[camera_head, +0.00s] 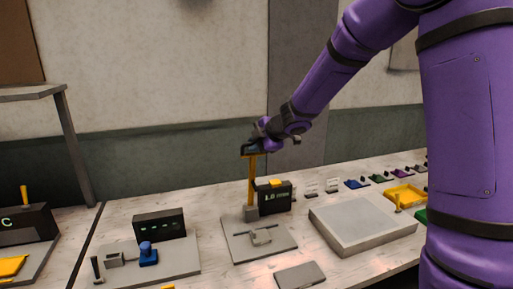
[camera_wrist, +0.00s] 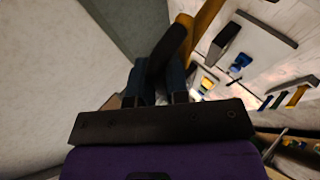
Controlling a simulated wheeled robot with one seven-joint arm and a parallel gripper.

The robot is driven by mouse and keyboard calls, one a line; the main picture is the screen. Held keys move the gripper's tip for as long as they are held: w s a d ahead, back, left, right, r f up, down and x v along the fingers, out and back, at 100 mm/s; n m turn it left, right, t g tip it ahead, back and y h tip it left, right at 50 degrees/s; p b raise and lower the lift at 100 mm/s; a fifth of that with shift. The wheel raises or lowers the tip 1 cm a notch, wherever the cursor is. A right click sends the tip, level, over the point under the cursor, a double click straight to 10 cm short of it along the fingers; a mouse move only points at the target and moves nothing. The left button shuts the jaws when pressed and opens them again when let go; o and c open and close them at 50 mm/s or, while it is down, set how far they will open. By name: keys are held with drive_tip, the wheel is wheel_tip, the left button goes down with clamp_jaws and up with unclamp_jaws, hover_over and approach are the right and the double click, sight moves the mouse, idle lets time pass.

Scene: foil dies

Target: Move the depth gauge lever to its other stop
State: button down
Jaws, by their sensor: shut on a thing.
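A tall yellow lever (camera_head: 252,182) stands nearly upright from a small grey block on a grey plate (camera_head: 262,245). A dark box with a lit readout (camera_head: 275,197) stands beside it; I take this to be the depth gauge. My gripper (camera_head: 253,152) is at the top of the lever. In the wrist view my gripper (camera_wrist: 165,82) is shut on the lever's dark round grip (camera_wrist: 170,48), with the yellow bar (camera_wrist: 207,18) running off to the upper right. The fingers partly hide the grip.
To the left is a plate with a blue knob (camera_head: 148,254) and a dark box (camera_head: 159,224). To the right are a large grey slab (camera_head: 362,222) and a yellow tray (camera_head: 405,194). A flat grey piece (camera_head: 300,275) lies in front. The wall stands close behind.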

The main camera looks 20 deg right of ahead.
drive_tip(key=shift+w+r, duration=0.15)
drive_tip(key=shift+r, duration=0.05)
drive_tip(key=c, duration=1.1)
unclamp_jaws()
drive_tip(key=shift+w, duration=0.1)
drive_tip(key=shift+c, duration=0.2)
drive_tip(key=shift+f, duration=0.1)
drive_tip(key=shift+f, duration=0.15)
drive_tip(key=shift+s, duration=0.2)
drive_tip(key=shift+s+d, duration=0.15)
drive_tip(key=v, duration=1)
drive_tip(key=shift+r, duration=0.45)
